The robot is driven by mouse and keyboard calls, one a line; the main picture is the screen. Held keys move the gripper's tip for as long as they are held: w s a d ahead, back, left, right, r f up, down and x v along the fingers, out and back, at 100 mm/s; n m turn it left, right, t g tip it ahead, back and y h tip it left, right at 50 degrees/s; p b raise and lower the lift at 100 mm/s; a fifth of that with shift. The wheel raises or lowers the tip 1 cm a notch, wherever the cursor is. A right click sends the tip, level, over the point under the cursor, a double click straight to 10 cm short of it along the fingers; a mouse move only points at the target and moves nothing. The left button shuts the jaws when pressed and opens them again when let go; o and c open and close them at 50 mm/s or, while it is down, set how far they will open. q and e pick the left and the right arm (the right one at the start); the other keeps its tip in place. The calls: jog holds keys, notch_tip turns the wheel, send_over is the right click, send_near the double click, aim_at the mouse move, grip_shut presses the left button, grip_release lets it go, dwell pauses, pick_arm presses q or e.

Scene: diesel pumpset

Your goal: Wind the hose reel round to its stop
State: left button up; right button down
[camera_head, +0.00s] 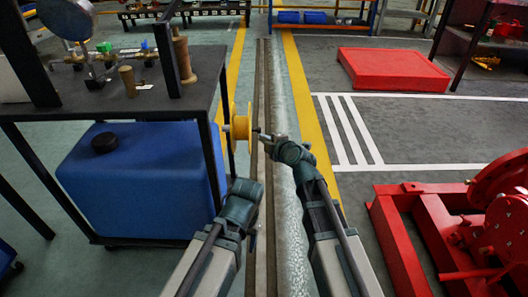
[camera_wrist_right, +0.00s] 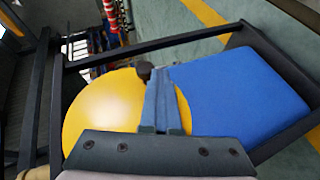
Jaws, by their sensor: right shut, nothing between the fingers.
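The yellow hose reel (camera_head: 240,127) is mounted on the right side of the dark stand, by its post. My right gripper (camera_head: 259,132) is just right of the reel, pointing at it. In the right wrist view the reel's yellow disc (camera_wrist_right: 95,110) fills the left middle. My right gripper (camera_wrist_right: 158,95) is shut and empty there, its fingers lying across the disc. A small dark knob (camera_wrist_right: 144,70) shows at the fingertips; I cannot tell whether they touch. My left wrist (camera_head: 240,203) is lower, in front of the stand; its fingers cannot be made out.
A blue tank (camera_head: 140,180) sits under the dark stand top (camera_head: 205,75), which carries gauges and fittings. A pipe (camera_head: 284,90) runs along the floor behind my right arm. Red machinery (camera_head: 430,240) stands at right. A red block (camera_head: 392,70) lies farther back, with open floor between.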

pick_arm(q)
jog(key=shift+r+p, duration=0.15)
jog(key=shift+p, duration=0.6)
pick_arm(e)
jog(key=shift+t, duration=0.5)
jog(key=w+r, duration=0.2)
jog(key=w, duration=0.1)
jog(key=shift+w+r, duration=0.15)
jog(key=shift+w, duration=0.15)
dwell(0.6)
